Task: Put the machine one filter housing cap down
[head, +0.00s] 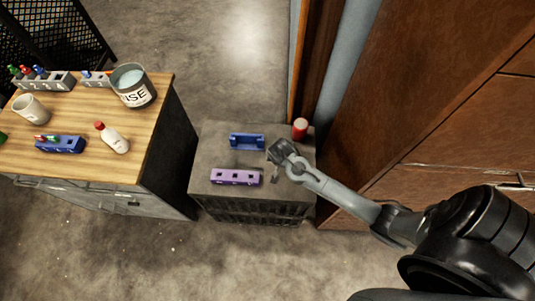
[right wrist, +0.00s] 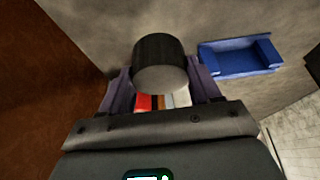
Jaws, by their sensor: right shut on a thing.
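A dark, ribbed round cap (right wrist: 160,62) with a grey end face sits between the fingers of my right gripper (right wrist: 160,88) in the right wrist view. The right gripper is shut on it. In the head view my right gripper (head: 281,153) is over the right part of a small grey cabinet top (head: 215,145). The cap is hard to tell from the gripper there. I cannot tell whether the cap touches the surface. My left gripper is not in view.
A blue holder (head: 246,141) lies left of my right gripper, also in the right wrist view (right wrist: 240,57). A purple block with holes (head: 236,177) lies nearer the front. A red cylinder (head: 300,128) stands behind right. A wooden bench (head: 70,165) with containers stands left.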

